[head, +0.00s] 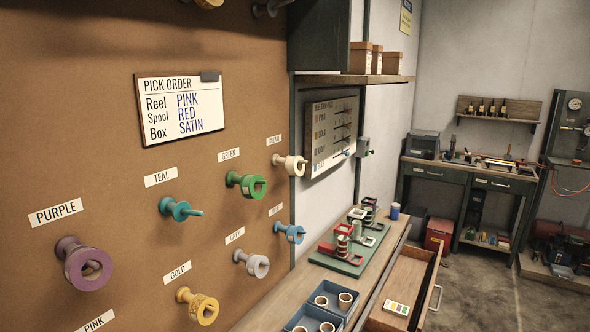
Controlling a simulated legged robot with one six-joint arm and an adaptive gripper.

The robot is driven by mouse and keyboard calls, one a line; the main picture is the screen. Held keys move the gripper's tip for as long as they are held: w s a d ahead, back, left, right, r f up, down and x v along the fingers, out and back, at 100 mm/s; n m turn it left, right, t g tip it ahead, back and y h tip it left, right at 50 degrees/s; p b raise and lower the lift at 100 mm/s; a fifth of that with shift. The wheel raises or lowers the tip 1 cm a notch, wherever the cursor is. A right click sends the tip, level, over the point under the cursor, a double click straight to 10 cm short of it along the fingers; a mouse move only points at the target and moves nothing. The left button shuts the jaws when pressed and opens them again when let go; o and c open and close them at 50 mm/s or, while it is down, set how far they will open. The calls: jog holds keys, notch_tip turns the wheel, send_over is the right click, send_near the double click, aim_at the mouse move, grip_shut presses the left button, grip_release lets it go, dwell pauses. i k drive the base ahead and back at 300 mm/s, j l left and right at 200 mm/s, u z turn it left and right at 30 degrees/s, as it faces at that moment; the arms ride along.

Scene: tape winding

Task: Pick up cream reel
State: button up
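The cream reel (290,164) hangs on a peg at the right end of the upper row on the brown board, in the head view. A small label (274,141), too small to read surely, sits just above it. The reel faces out to the right, and nothing is seen touching it apart from its peg. My gripper is not in view.
Green (246,185), teal (180,209), purple (83,262), gold (198,304), grey (252,262) and blue (290,232) reels hang nearby. An order card (180,107) reads reel pink, spool red, box satin. Below right, a bench holds blue trays (318,320) and an open drawer (408,283).

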aim_at(293, 168)
jog(key=k+j+u, duration=0.15)
jog(key=k+u, duration=0.3)
jog(key=k, duration=0.15)
jog(key=l+u, duration=0.1)
jog(key=u, duration=0.4)
jog(key=i+l+u, duration=0.1)
jog(key=u, duration=0.35)
jog(key=l+u, duration=0.1)
jog(key=u, duration=0.4)
jog(key=i+l, duration=0.1)
jog(key=l, duration=0.95)
jog(key=i+l+u, duration=0.1)
jog(key=l, duration=0.95)
